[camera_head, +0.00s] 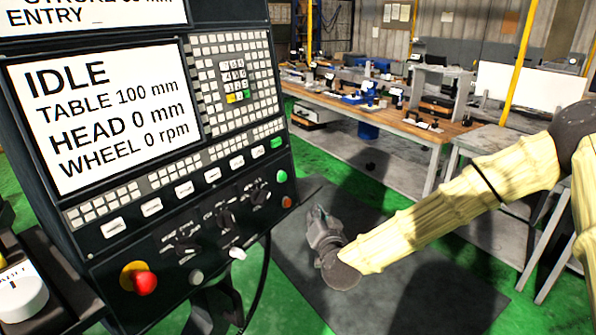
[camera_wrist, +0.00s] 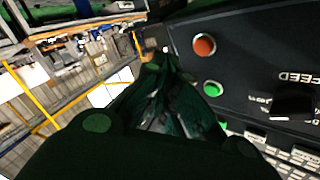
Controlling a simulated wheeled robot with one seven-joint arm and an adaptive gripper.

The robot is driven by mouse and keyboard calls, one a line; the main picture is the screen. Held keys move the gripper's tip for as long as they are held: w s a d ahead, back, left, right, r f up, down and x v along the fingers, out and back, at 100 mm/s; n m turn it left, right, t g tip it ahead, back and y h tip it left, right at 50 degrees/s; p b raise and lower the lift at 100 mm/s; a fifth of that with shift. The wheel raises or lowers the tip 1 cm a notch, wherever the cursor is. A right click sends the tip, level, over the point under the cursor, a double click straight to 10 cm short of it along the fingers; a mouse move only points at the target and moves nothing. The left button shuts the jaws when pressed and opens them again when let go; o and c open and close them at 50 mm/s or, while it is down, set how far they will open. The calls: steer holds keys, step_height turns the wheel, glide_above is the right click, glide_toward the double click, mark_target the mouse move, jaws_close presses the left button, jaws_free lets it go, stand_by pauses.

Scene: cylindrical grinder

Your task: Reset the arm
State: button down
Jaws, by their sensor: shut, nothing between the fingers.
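My gripper (camera_head: 318,222) is at the end of my pale-sleeved arm in the head view, just right of the control panel's lower right part. It points up and away from the arm, and its fingers are shut and empty. In the wrist view my gripper (camera_wrist: 160,68) fills the lower middle, its fingers close together. The control panel (camera_head: 190,190) stands at the left; its screen (camera_head: 105,110) reads IDLE, TABLE 100 mm, HEAD 0 mm, WHEEL 0 rpm. An orange button (camera_wrist: 204,46) and a green button (camera_wrist: 212,89) lie right of the fingers in the wrist view; I cannot tell any contact.
A red knob (camera_head: 145,283) sticks out at the panel's lower left.

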steer(key=s+d+f+n+g, duration=0.15)
steer(key=s+f+g, duration=0.25)
steer(key=s+f, duration=0.9)
steer(key=s+d+f+n+g, duration=0.1)
steer(key=s+d+f+g, duration=0.3)
steer(key=s+f, duration=0.9)
steer(key=s+d+f+g+h, duration=0.1)
steer(key=s+d+f+g, duration=0.2)
steer(key=s, duration=0.4)
steer(key=s+d+f+g+h, duration=0.1)
steer(key=s+d+f+g, duration=0.1)
steer(key=s+d+f, duration=0.4)
steer(key=s+d+f+g+h, duration=0.2)
steer(key=s+d+f, duration=0.3)
steer(key=s, duration=0.5)
steer(key=shift+s+d+n+g, duration=0.25)
steer(key=shift+d+n+g, duration=0.1)
steer(key=shift+d+g, duration=0.45)
